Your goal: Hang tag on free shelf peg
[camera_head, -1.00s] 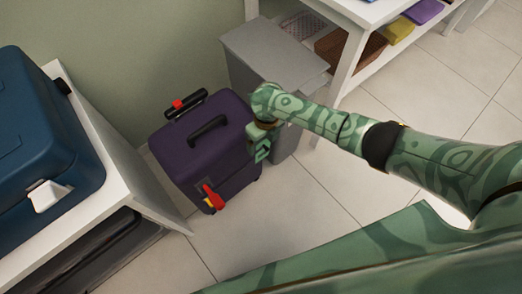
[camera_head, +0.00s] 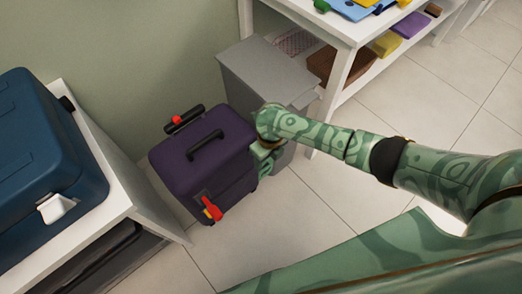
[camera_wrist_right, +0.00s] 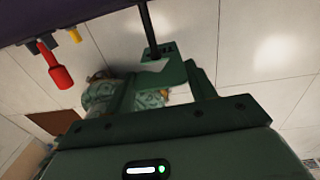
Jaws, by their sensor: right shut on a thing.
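My right gripper (camera_head: 264,163) is low beside the right side of the purple suitcase (camera_head: 190,165). In the right wrist view the gripper (camera_wrist_right: 163,75) is shut on a small dark piece with a white patch (camera_wrist_right: 156,64); I cannot tell whether this is the tag. A thin dark bar (camera_wrist_right: 149,25) runs upward from it. A red piece (camera_head: 211,208) with yellow beside it is on the suitcase front; a similar red piece (camera_wrist_right: 60,78) hangs at the left of the wrist view. The white shelf unit (camera_head: 330,30) is at the back; no free peg is clearly visible. My left gripper is out of view.
A grey bin (camera_head: 262,62) stands behind the suitcase. A blue case (camera_head: 45,150) sits on a white stand (camera_head: 120,200) at left, with a dark case below. Folded yellow (camera_head: 386,44) and purple (camera_head: 410,25) items lie on the lower shelf. Tiled floor is clear at right.

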